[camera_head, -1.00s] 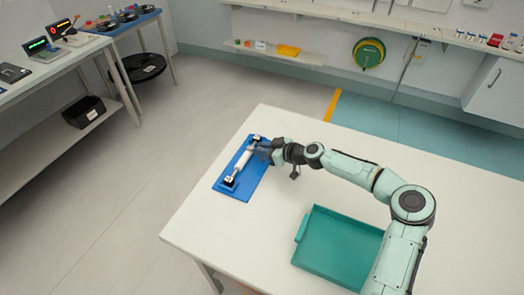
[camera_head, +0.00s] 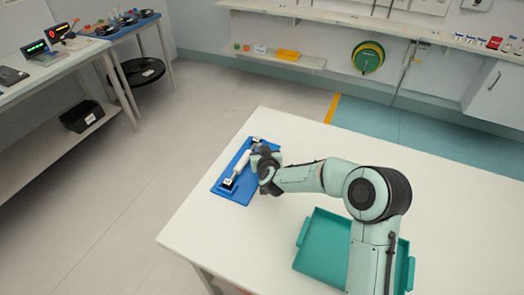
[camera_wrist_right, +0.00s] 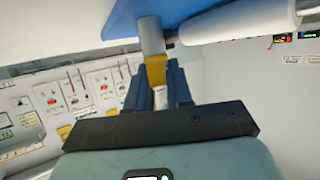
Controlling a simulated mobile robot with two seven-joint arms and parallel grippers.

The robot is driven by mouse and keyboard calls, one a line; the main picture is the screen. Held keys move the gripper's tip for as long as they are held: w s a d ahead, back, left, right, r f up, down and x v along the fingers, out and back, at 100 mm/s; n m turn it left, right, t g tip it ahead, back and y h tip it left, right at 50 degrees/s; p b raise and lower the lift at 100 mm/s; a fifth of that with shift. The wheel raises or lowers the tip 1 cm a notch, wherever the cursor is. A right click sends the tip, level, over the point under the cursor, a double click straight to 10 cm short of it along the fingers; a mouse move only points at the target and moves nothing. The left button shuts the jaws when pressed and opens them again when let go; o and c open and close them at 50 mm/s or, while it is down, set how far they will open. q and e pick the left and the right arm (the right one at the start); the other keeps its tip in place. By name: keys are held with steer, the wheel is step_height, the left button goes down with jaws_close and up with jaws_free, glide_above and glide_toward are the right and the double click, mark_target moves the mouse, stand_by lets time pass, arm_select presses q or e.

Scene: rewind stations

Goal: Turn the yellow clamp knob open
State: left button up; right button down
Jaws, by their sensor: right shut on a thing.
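The yellow clamp knob (camera_wrist_right: 155,73) shows in the right wrist view at the end of a grey cylinder (camera_wrist_right: 151,36), between the two dark fingers of my right gripper (camera_wrist_right: 157,68). The gripper is shut on the knob. In the head view my right gripper (camera_head: 259,151) is at the far end of the blue board (camera_head: 231,194) and hides the knob. A white roller (camera_head: 241,165) lies lengthwise on the board, and it also shows in the right wrist view (camera_wrist_right: 235,20). My left gripper is in neither view.
The board lies near the left edge of the white table (camera_head: 320,150). A teal tray (camera_head: 325,245) stands on the table at the near right, partly behind my right arm. The table between board and tray is clear.

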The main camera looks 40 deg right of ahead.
steer(key=m+g+h+p, duration=0.2)
steer(key=m+p, duration=0.1)
steer(key=shift+w+a+r+h, duration=0.1)
steer(key=shift+r+h, duration=0.05)
steer(key=shift+h, duration=0.25)
steer(key=shift+m+g+h+p, duration=0.9)
steer(key=shift+m+g+p, duration=0.2)
steer(key=shift+m+p, duration=0.15)
steer(key=shift+f, duration=0.2)
steer(key=c, duration=1.1)
jaws_free()
steer(key=v, duration=1.3)
steer(key=shift+s, duration=0.2)
steer(key=shift+r, duration=0.1)
